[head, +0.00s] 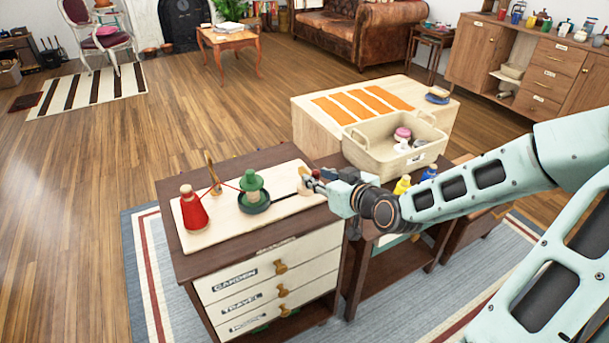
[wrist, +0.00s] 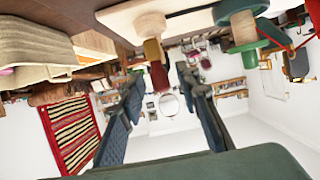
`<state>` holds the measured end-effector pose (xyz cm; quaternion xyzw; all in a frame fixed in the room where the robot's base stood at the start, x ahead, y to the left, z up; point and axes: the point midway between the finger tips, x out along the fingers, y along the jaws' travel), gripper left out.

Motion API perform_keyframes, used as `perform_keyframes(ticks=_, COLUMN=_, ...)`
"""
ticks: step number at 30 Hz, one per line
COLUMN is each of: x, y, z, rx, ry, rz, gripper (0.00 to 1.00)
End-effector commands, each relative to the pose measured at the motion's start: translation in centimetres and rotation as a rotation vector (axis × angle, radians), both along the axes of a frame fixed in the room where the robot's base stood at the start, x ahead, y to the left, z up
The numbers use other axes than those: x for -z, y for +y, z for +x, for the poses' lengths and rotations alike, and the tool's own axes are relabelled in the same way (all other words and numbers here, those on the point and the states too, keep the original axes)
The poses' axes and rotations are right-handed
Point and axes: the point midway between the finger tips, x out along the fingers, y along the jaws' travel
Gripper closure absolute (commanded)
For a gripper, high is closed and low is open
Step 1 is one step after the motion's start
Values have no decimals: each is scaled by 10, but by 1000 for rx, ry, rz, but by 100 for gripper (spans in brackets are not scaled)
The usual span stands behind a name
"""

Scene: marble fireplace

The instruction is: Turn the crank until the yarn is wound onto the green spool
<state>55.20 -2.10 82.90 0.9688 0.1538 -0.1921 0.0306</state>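The green spool (head: 252,183) stands on a pale board on top of a drawer cabinet, with a pale core and no clear red winding visible. A red yarn cone (head: 194,212) stands at the board's left, and a thin red strand runs past a wooden guide post (head: 213,174) towards the spool. The crank (head: 304,173) is at the board's right end. In the wrist view its handle (wrist: 158,74), red and mustard, lies between my open fingers, with a gap on each side. My gripper (head: 315,183) is beside the crank. The spool also shows in the wrist view (wrist: 243,30).
Yellow and blue bottles (head: 402,185) stand near my forearm. The floor left of the cabinet is clear.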

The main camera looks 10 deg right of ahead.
Motion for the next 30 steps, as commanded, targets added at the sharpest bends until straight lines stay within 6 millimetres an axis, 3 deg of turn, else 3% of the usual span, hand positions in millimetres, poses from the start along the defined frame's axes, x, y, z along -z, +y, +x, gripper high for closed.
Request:
perform_keyframes(ticks=6, x=18, y=12, z=33, rx=-2, ry=-1, rz=1, gripper=70)
perform_keyframes(ticks=15, x=29, y=20, z=63, rx=1, ry=1, rz=0, gripper=70)
perform_keyframes(ticks=26, x=30, y=21, z=67, rx=1, ry=2, rz=-1, gripper=70)
perform_keyframes(ticks=30, x=30, y=21, z=67, rx=1, ry=2, rz=-1, gripper=82)
